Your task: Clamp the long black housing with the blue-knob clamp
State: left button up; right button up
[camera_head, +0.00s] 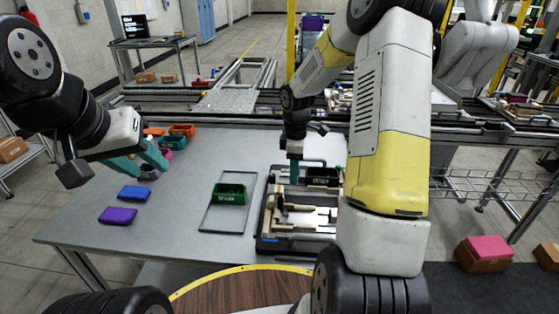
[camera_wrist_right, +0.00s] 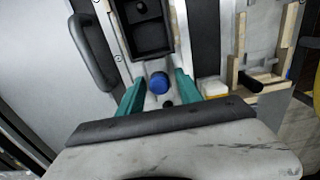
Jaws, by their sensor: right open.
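The long black housing (camera_wrist_right: 150,32) lies on the pallet fixture (camera_wrist_right: 187,30), ahead of my right gripper in the right wrist view. In the head view the housing (camera_head: 322,177) is partly hidden by my right arm. The blue knob (camera_wrist_right: 158,83) of the clamp is between the two teal fingers of my right gripper (camera_wrist_right: 157,90), with gaps on both sides. The gripper is open and points down over the pallet; it also shows in the head view (camera_head: 294,178). My left gripper (camera_head: 152,172) is open and empty above the left side of the table.
Blue (camera_head: 134,193) and purple (camera_head: 118,215) blocks lie at the left, with small coloured bins (camera_head: 181,130) behind. Wooden clamp parts (camera_wrist_right: 238,45) and a black handle (camera_wrist_right: 95,50) flank the right gripper.

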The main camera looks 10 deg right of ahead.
jog(key=shift+r, duration=4)
jog(key=shift+s+r, duration=0.1)
jog(key=shift+r, duration=0.1)
jog(key=s+a+r+m+t+y, duration=0.1)
jog(key=s+a+r+m+t, duration=0.1)
jog(key=s+r+m, duration=0.5)
jog(key=s+a+r+m+t+y, duration=0.1)
jog(key=s+r+m+t, duration=0.3)
jog(key=s, duration=1.1)
notch_tip(320, 180, up, 4)
jog(key=a+m, duration=0.1)
jog(key=m, duration=0.1)
jog(key=shift+s+a+r+m, duration=0.15)
jog(key=shift+s+a+m, duration=0.1)
jog(key=shift+s+m, duration=0.15)
